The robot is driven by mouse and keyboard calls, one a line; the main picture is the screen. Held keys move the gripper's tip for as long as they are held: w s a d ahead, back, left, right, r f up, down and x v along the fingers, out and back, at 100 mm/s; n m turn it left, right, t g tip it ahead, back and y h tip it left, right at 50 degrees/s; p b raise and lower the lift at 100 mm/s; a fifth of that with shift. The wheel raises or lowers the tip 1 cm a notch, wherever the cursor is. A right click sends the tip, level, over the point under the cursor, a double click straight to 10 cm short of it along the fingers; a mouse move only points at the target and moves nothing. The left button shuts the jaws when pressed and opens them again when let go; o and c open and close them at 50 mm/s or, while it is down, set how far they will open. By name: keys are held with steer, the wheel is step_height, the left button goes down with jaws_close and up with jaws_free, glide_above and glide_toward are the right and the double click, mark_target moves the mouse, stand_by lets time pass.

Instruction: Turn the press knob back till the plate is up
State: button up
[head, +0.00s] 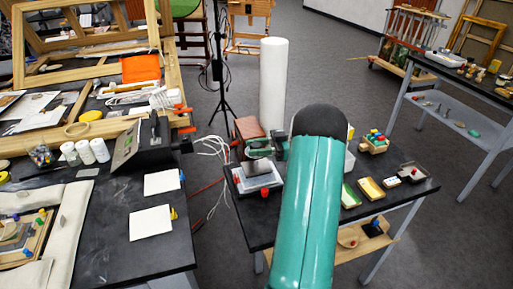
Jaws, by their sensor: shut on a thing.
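The press (258,172) stands on the near left part of the dark table on the right, with a grey metal block over a pale base. My arm reaches over this table, and its wrist comes out to the left of the black joint. My gripper (260,150) is at the top of the press, shut on what appears to be the press knob. The knob itself is mostly hidden by the fingers and too small to make out. The height of the plate cannot be told clearly from here. A small red part (264,193) shows at the front of the press.
A reddish-brown block (248,128) is behind the press. Small trays (371,188) and a wooden rack with coloured pieces (374,142) lie right of my arm. A white column (272,85) stands behind. A cluttered bench (110,245) is left, across a gap with cables.

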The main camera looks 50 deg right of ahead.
mark_target(256, 146)
steer(key=shift+w+r, duration=0.1)
steer(key=o, duration=1)
steer(key=shift+c, duration=0.2)
steer(key=r, duration=0.4)
steer(key=shift+s+a, duration=0.25)
steer(key=shift+s, duration=0.05)
steer(key=s+a+r, duration=0.8)
steer(key=s+r, duration=0.1)
steer(key=s, duration=0.1)
steer(key=shift+a, duration=0.3)
steer(key=shift+s, duration=0.1)
